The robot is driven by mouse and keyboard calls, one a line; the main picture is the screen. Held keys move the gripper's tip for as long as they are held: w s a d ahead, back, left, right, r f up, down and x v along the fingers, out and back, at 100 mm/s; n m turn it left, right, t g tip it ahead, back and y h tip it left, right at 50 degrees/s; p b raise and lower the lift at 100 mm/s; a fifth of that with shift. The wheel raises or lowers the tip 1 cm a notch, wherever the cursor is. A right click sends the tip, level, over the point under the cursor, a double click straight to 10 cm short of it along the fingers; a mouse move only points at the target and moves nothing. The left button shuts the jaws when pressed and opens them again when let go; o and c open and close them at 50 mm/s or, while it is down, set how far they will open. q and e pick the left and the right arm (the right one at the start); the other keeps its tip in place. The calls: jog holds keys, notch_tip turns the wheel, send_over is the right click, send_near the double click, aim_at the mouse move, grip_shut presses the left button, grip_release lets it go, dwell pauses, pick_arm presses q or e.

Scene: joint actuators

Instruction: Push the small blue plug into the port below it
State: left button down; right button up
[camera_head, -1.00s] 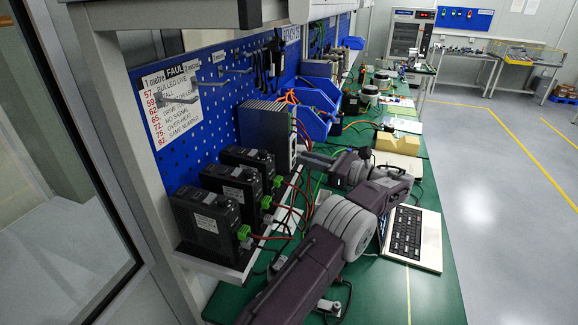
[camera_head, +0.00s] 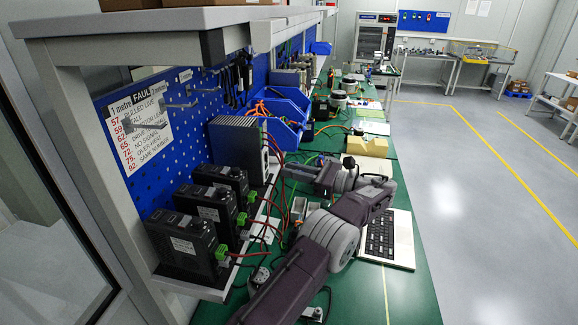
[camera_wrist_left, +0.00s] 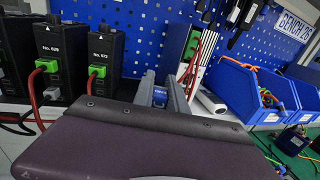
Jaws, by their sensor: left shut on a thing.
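My left gripper (camera_head: 289,171) reaches across the bench toward the finned grey unit. In the left wrist view its two grey fingers (camera_wrist_left: 160,84) are shut on a small blue thing, which looks like the blue plug (camera_wrist_left: 159,97). My wrist housing hides the plug's lower part. The port below it is hidden in the wrist view and too small to make out in the head view. My right gripper is not in view.
Black drive units (camera_head: 187,243) with green connectors (camera_head: 221,252) and red wires stand on a shelf. The finned grey unit (camera_head: 238,141) stands behind them. Blue bins (camera_head: 280,121) hold cables.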

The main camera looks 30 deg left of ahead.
pick_arm(q)
jog(key=shift+w+d+r+p, duration=0.1)
jog(key=shift+d+p, duration=0.3)
jog(key=shift+p, duration=0.05)
jog(key=shift+d, duration=0.1)
